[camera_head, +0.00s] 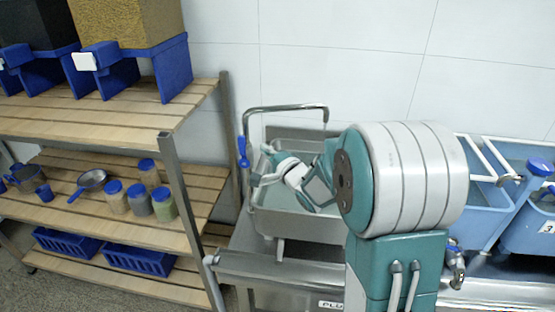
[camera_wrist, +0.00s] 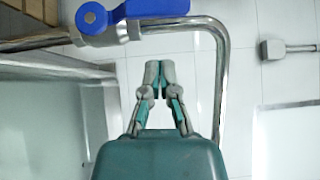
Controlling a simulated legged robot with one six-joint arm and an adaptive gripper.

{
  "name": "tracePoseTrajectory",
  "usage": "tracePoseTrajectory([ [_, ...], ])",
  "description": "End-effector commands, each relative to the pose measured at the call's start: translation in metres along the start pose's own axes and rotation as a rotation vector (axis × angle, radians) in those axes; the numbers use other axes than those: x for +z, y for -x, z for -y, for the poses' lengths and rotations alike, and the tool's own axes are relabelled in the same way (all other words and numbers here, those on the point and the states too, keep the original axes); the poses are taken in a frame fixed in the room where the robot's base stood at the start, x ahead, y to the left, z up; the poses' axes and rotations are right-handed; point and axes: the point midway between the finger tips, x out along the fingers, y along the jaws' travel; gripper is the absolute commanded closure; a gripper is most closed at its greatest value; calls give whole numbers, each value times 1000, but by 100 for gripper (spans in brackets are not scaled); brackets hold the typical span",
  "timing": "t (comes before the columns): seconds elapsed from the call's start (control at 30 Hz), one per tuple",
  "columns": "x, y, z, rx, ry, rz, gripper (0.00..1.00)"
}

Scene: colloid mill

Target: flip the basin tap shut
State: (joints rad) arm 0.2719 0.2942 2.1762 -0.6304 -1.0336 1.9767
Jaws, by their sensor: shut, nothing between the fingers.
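The basin tap is a bent metal pipe (camera_head: 285,107) over a steel basin (camera_head: 300,226), and its spout end points down into the basin. Its blue lever (camera_head: 243,152) hangs downward at the left side of the pipe. In the wrist view the blue lever (camera_wrist: 135,12) lies across the top of the picture, with the tap pipe (camera_wrist: 221,70) curving down on the right. My gripper (camera_head: 262,165) is just right of the lever in the head view. In the wrist view my gripper (camera_wrist: 160,68) is shut and empty, its fingertips below the lever with a gap between.
A wooden shelf rack (camera_head: 172,190) with jars and blue bins stands left of the basin. Blue tubs (camera_head: 480,210) stand on the right. A tiled wall (camera_head: 350,60) closes off the back. My arm hides part of the basin.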

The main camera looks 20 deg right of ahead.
Motion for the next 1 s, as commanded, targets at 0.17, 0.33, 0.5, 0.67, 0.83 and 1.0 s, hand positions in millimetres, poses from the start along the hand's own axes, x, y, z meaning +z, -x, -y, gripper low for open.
tracePoseTrajectory([
  [0.17,21,-17,0,1,0,5,100],
  [0.33,26,-23,0,1,0,2,100],
  [0.5,26,-23,0,1,0,1,100],
  [0.67,26,-23,0,2,1,2,100],
  [0.83,27,-24,1,18,19,3,100],
  [1.0,29,-26,2,42,41,4,100],
])
